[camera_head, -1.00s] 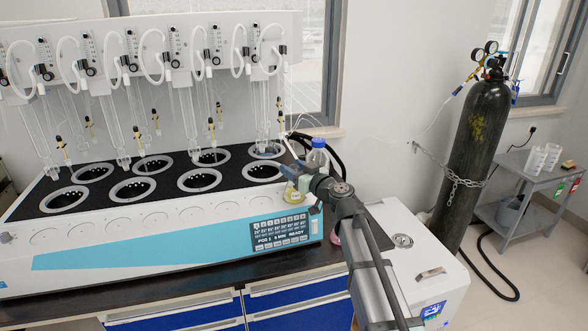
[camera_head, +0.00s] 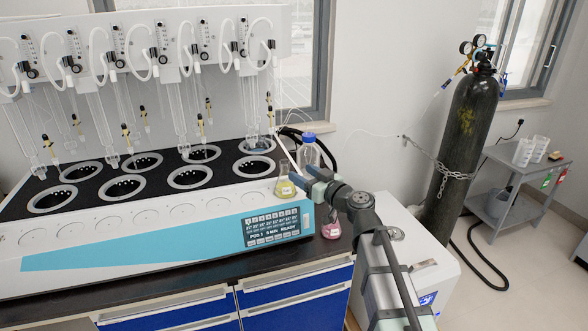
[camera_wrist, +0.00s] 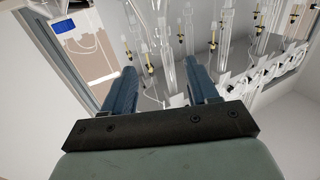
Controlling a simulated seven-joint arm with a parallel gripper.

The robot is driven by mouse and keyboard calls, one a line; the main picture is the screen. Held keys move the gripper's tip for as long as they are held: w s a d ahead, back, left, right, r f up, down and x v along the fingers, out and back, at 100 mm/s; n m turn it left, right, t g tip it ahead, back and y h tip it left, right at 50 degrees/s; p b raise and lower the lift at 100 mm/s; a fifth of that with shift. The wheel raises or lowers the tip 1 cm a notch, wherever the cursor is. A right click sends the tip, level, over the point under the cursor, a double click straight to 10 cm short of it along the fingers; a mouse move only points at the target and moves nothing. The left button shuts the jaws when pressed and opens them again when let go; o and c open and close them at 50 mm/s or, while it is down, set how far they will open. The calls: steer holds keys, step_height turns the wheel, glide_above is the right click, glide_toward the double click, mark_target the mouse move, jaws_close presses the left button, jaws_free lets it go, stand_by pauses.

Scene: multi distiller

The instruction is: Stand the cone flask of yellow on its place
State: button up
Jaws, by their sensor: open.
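The cone flask of yellow liquid (camera_head: 285,187) stands upright on the right end of the distiller's white front ledge (camera_head: 225,197), behind the control panel. My gripper (camera_head: 303,180) is just to its right in the head view. Part of the fingers is hard to make out there. In the wrist view my gripper (camera_wrist: 160,72) shows two blue fingers spread apart with nothing held between them. The flask does not show in the wrist view.
The distiller's black top has several ringed wells (camera_head: 190,176), with glass tubes hanging above. A blue-capped bottle (camera_head: 309,152) stands behind my gripper. A pink flask (camera_head: 331,230) is on the counter below. A gas cylinder (camera_head: 462,140) stands at the right.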

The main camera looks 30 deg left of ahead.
steer(key=shift+v, duration=1.4)
steer(key=s+d+f+m+g+h, duration=0.2)
steer(key=s+d+f+m+h, duration=0.1)
steer(key=f, duration=0.6)
steer(key=s+d+f+m+g+h, duration=0.2)
steer(key=f+m+h, duration=0.1)
steer(key=f, duration=0.7)
steer(key=s+d+f+m+g+h, duration=0.2)
steer(key=s+d+f+h, duration=0.2)
steer(key=d+f, duration=0.7)
steer(key=s+d+f+m+g+h, duration=0.15)
steer(key=s+d+f+h, duration=0.25)
steer(key=d+f, duration=0.75)
steer(key=s+d+f+m+g+h, duration=0.1)
steer(key=s+d+f+g, duration=0.1)
steer(key=s+d+f, duration=0.4)
steer(key=s+d+f+m+g, duration=0.1)
steer(key=s+d+f+g, duration=0.1)
steer(key=s+d+f, duration=0.5)
steer(key=s+d+f+m+g+h, duration=0.1)
steer(key=s+d+f, duration=0.6)
steer(key=s, duration=0.8)
steer(key=shift+s+d+f+m+g+h, duration=0.15)
steer(key=shift+f+m+g+h, duration=0.25)
steer(key=shift+f, duration=0.5)
